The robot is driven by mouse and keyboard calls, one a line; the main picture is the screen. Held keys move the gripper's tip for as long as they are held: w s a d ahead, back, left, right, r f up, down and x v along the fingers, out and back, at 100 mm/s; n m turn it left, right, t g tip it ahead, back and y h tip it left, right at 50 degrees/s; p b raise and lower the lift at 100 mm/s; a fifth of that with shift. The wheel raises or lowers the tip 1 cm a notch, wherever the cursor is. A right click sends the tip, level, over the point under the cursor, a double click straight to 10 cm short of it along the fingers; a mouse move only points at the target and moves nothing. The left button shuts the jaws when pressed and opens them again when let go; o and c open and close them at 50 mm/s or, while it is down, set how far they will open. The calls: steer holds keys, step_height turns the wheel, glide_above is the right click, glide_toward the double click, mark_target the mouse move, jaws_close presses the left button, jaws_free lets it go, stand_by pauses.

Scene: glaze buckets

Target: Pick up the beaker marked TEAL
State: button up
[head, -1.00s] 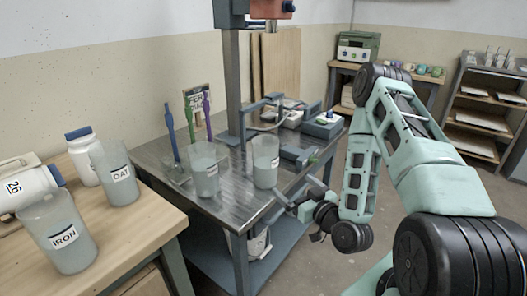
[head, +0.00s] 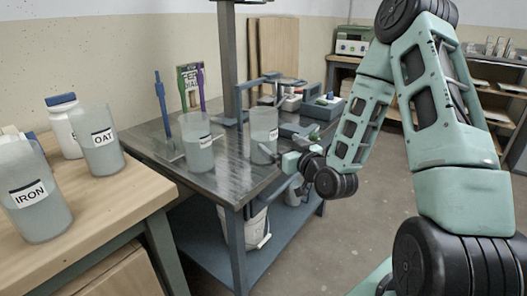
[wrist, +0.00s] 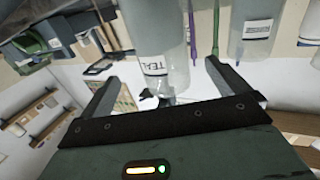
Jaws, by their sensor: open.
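The beaker marked TEAL (wrist: 156,35) is a clear, pale cup; its label reads TEAL in the wrist view. In the head view the right-hand beaker (head: 264,135) on the metal table appears to be the same one, standing upright near the table's front right edge; its label is too small to read there. My gripper (wrist: 162,72) is open, its two fingers apart on either side of the beaker's line, with nothing held. In the head view my gripper (head: 291,161) is just right of that beaker; whether they touch cannot be told.
Another beaker (head: 198,147) stands left on the metal table (head: 232,178), by blue and purple upright tools. Beakers marked OAT (head: 100,145) and IRON (head: 38,200) stand on the wooden bench (head: 95,220). A metal post (head: 229,60) rises behind. Floor at right is clear.

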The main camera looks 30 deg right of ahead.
mark_target(271, 137)
steer(key=shift+w+d+f+b, duration=0.1)
steer(key=shift+w+f+b, duration=0.15)
steer(key=shift+w+b, duration=1.35)
steer(key=shift+w+r+b, duration=0.25)
steer(key=shift+w+b, duration=0.2)
steer(key=shift+w, duration=0.2)
steer(key=shift+w+r+b, duration=0.2)
steer(key=shift+w+b, duration=0.2)
steer(key=shift+w, duration=2.35)
steer(key=shift+c, duration=0.3)
steer(key=c, duration=1.3)
steer(key=shift+r, duration=0.15)
steer(key=shift+c, duration=0.2)
